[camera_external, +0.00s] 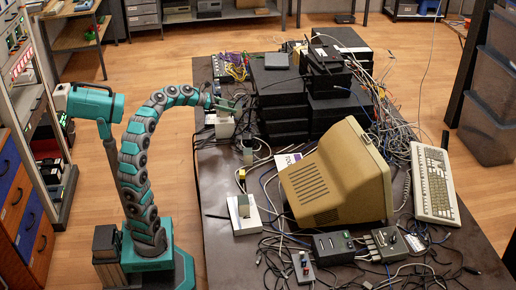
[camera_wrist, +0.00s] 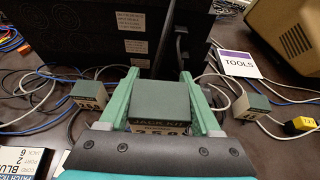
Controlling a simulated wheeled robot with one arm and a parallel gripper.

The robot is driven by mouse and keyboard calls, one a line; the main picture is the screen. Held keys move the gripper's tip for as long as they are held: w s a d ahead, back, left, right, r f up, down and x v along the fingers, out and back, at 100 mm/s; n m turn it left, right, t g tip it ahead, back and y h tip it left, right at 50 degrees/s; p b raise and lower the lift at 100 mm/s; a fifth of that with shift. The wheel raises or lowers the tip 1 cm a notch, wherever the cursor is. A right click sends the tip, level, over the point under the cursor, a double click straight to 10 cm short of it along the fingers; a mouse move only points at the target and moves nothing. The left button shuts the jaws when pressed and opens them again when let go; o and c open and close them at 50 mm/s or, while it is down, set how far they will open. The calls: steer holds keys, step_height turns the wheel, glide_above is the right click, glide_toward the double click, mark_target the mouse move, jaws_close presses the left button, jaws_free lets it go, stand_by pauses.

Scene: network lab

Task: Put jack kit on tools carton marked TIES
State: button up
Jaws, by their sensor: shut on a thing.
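The jack kit (camera_wrist: 158,115) is a small box with a dark green top and a pale front reading JACK KIT. My gripper (camera_wrist: 159,78) is shut on it, with one green finger at each side. In the external view my gripper (camera_external: 226,105) is over the left part of the table; the box is hard to make out there. A small green-topped carton (camera_wrist: 250,103) stands to the right of my gripper, beside a white and purple TOOLS card (camera_wrist: 238,63). It also shows in the external view (camera_external: 248,153). Its lettering is too small to read.
Another small green-topped carton (camera_wrist: 87,95) stands left of my gripper among loose cables. A black equipment stack (camera_wrist: 92,38) rises just ahead. A beige monitor (camera_external: 325,182) stands beyond the card. A white patch-cable box (camera_wrist: 28,161) is at the lower left.

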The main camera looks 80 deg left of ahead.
mark_target(223, 103)
step_height(223, 103, down, 3)
steer(key=shift+r+b, duration=0.1)
steer(key=shift+b, duration=0.2)
steer(key=o, duration=1.5)
steer(key=shift+c, duration=0.2)
steer(key=s+r+p, duration=0.1)
steer(key=s+r, duration=0.1)
steer(key=s, duration=0.1)
steer(key=shift+r, duration=0.25)
step_height(223, 103, up, 6)
steer(key=shift+w+f+p, duration=0.1)
steer(key=shift+p, duration=0.7)
